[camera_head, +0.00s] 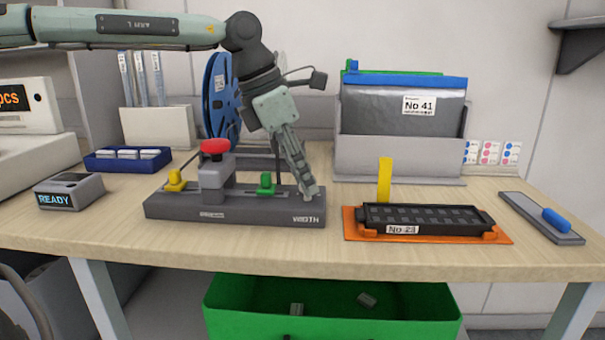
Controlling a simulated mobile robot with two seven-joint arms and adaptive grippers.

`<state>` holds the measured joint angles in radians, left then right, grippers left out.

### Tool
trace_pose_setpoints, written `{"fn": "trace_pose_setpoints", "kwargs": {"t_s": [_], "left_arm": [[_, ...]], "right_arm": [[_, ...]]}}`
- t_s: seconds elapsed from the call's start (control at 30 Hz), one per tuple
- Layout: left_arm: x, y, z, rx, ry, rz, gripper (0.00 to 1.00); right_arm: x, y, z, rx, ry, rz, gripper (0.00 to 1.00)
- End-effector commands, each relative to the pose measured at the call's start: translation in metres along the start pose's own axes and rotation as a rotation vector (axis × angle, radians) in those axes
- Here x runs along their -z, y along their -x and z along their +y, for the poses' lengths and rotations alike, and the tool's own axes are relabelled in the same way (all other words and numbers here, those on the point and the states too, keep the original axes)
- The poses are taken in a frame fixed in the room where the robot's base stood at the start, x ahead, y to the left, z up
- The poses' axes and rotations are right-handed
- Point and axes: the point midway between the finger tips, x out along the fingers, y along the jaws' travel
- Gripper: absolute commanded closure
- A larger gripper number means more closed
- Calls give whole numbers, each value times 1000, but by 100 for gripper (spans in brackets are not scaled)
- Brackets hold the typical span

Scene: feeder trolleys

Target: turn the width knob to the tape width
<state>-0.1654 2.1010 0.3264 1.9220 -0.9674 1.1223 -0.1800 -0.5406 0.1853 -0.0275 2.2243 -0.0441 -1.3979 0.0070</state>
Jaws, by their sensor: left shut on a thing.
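A grey splicing fixture (240,211) stands on the table, with the word WIDTH printed on its front right. It carries a red-capped post (215,147), a yellow clamp (175,181) and a green clamp (266,183). My left gripper (310,195) comes down from above onto the fixture's right end, above the WIDTH label. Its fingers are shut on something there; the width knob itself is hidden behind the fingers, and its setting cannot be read. A blue tape reel (220,98) stands behind, partly covered by my arm. My right gripper is not in view.
An orange tray (350,227) holds a black feeder (425,216) labelled No 23, with a yellow strip upright behind. A READY box (69,191) is at the left. A grey bin (400,153) with a No 41 bag stands behind. A green crate (330,291) is below the table edge.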

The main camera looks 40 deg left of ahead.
Motion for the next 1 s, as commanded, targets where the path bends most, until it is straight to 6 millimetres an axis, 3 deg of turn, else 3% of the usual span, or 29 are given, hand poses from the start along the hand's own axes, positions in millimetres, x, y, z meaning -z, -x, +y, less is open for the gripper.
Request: {"fn": "trace_pose_setpoints", "kwargs": {"t_s": [0.07, 0.1, 0.27, 0.67, 1.0], "left_arm": [[-1, 0, 0, -2, 0, -3, 100], [-1, 0, 0, -2, 0, -3, 74], [-1, 0, 0, -2, 0, -2, 54], [-1, 9, 0, -2, 1, -4, 54], [-1, 76, 0, -5, 0, -6, 54]], "right_arm": [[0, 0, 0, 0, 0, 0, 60], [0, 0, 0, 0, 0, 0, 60], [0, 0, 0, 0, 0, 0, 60], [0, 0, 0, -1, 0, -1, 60], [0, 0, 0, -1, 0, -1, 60]]}}
